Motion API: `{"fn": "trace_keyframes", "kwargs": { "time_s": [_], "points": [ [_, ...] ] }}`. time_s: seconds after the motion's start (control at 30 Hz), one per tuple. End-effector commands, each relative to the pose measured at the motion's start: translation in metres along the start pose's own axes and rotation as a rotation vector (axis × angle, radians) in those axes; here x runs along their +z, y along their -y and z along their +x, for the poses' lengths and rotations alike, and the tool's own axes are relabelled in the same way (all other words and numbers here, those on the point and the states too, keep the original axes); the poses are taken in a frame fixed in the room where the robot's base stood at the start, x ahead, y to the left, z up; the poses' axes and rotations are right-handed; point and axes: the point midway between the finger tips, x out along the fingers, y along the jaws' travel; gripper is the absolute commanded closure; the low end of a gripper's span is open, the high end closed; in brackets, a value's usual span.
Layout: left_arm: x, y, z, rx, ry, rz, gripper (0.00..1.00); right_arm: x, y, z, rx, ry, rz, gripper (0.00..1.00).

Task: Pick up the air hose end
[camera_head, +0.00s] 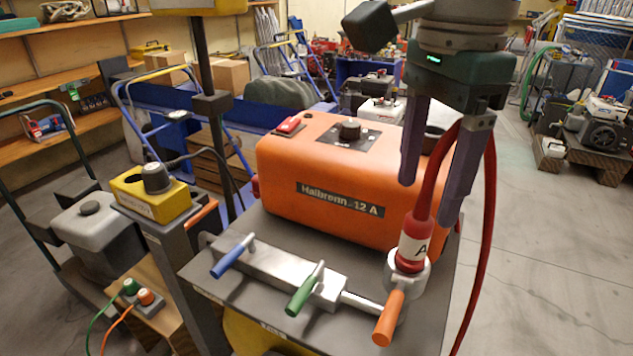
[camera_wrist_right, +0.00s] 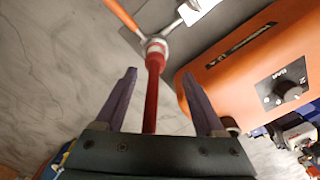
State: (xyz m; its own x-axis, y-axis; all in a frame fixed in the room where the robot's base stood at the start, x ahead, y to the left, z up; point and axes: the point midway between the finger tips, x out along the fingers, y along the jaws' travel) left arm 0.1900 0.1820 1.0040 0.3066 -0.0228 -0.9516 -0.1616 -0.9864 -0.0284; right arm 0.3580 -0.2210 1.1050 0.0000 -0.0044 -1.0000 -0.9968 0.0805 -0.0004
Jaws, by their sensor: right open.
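The red air hose end (camera_head: 414,245), marked "A", stands upright in a grey metal fitting (camera_head: 420,276) at the right end of the valve block. Its red hose rises and loops down on the right. My right gripper (camera_head: 429,204) is open and points down just above the labelled end, with the hose running between its fingers. In the right wrist view the hose end (camera_wrist_right: 157,48) lies a little beyond the open gripper (camera_wrist_right: 158,74), and the hose passes between the fingers without visible grip. My left gripper is not in view.
A silver valve block (camera_head: 272,272) with blue, green and orange handles (camera_head: 388,318) lies on the grey table (camera_head: 250,232). A yellow box (camera_head: 150,195) stands left.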

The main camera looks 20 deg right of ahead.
Motion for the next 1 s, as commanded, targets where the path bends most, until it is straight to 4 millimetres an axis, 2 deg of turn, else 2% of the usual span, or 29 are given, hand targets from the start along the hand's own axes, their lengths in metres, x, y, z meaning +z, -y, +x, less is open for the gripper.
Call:
{"fn": "trace_keyframes", "kwargs": {
  "time_s": [0.17, 0.33, 0.47, 0.73, 1.0],
  "points": [
    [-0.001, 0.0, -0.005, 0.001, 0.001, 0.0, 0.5, 0.001, -0.003, 0.015, 0.004, 0.001, -0.001, 0.29],
    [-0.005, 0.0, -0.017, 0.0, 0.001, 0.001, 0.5, 0.006, -0.01, 0.039, 0.006, 0.003, -0.002, 0.29],
    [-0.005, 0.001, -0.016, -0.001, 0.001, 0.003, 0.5, 0.006, -0.009, 0.058, 0.003, 0.005, -0.001, 0.29],
    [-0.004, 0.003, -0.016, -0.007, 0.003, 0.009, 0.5, 0.006, -0.008, 0.062, 0.0, 0.005, -0.002, 0.29],
    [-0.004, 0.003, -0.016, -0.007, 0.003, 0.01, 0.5, 0.006, -0.008, 0.062, 0.0, 0.006, -0.002, 0.58]
  ]
}}
